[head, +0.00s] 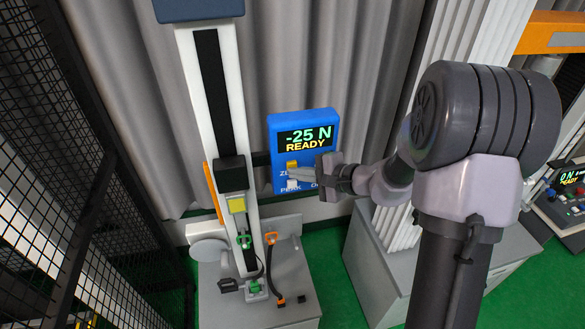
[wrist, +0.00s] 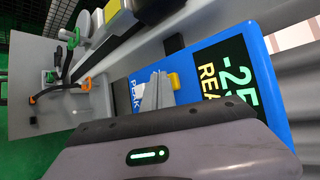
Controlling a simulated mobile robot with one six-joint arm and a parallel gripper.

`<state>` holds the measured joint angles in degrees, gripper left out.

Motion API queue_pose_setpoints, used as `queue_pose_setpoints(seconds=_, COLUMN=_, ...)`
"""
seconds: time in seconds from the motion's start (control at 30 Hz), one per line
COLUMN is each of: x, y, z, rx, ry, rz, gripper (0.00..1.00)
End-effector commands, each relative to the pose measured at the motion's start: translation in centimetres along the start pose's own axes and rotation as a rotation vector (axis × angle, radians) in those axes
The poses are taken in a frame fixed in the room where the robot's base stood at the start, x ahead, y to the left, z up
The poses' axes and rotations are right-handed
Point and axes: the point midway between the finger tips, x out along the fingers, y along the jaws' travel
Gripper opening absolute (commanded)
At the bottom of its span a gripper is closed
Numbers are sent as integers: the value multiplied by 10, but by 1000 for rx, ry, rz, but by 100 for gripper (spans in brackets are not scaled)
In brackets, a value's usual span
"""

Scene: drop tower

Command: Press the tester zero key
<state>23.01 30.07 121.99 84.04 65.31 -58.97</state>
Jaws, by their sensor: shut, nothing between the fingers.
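The blue tester (head: 272,130) hangs beside a tall white column, its screen (head: 306,138) reading "-25 N READY". It also shows in the wrist view (wrist: 195,130). The yellow key (head: 292,164) sits above a partly covered label starting with "Z". A white key (head: 292,184) sits below it, above the label "PEAK". My gripper (head: 291,172) is shut and empty, its tips in front of the tester just below the yellow key. In the wrist view my gripper (wrist: 156,88) points at the panel beside the yellow key (wrist: 174,81). I cannot tell whether the tips touch anything.
The white column (head: 190,75) stands left of the tester, with a dark carriage (head: 232,174) and green and orange clamps (head: 243,241) below. A black mesh fence (head: 85,170) is at the left. A second console (head: 570,185) stands at the far right.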

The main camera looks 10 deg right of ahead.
Motion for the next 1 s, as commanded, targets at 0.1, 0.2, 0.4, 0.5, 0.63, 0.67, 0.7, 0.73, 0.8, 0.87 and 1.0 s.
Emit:
queue_pose_setpoints(seconds=0.1, x=1, y=0, z=-1, rx=-1, ry=0, rz=0, gripper=0)
queue_pose_setpoints(seconds=0.2, x=2, y=-1, z=-2, rx=-1, ry=0, rz=0, gripper=0)
queue_pose_setpoints(seconds=0.4, x=2, y=-2, z=-2, rx=-1, ry=0, rz=0, gripper=0)
queue_pose_setpoints(seconds=0.5, x=2, y=-2, z=-2, rx=-1, ry=0, rz=0, gripper=0)
queue_pose_setpoints(seconds=0.63, x=1, y=0, z=-1, rx=-1, ry=1, rz=-1, gripper=0)
queue_pose_setpoints(seconds=0.67, x=0, y=1, z=0, rx=-1, ry=1, rz=-1, gripper=0)
queue_pose_setpoints(seconds=0.7, x=-1, y=2, z=0, rx=-1, ry=1, rz=-1, gripper=0)
queue_pose_setpoints(seconds=0.73, x=-2, y=3, z=1, rx=-1, ry=1, rz=-1, gripper=0)
queue_pose_setpoints(seconds=0.8, x=-6, y=6, z=3, rx=-1, ry=1, rz=-1, gripper=0)
queue_pose_setpoints(seconds=0.87, x=-8, y=8, z=5, rx=-1, ry=1, rz=-1, gripper=0)
queue_pose_setpoints(seconds=1.0, x=-11, y=8, z=7, rx=-1, ry=1, rz=0, gripper=0)
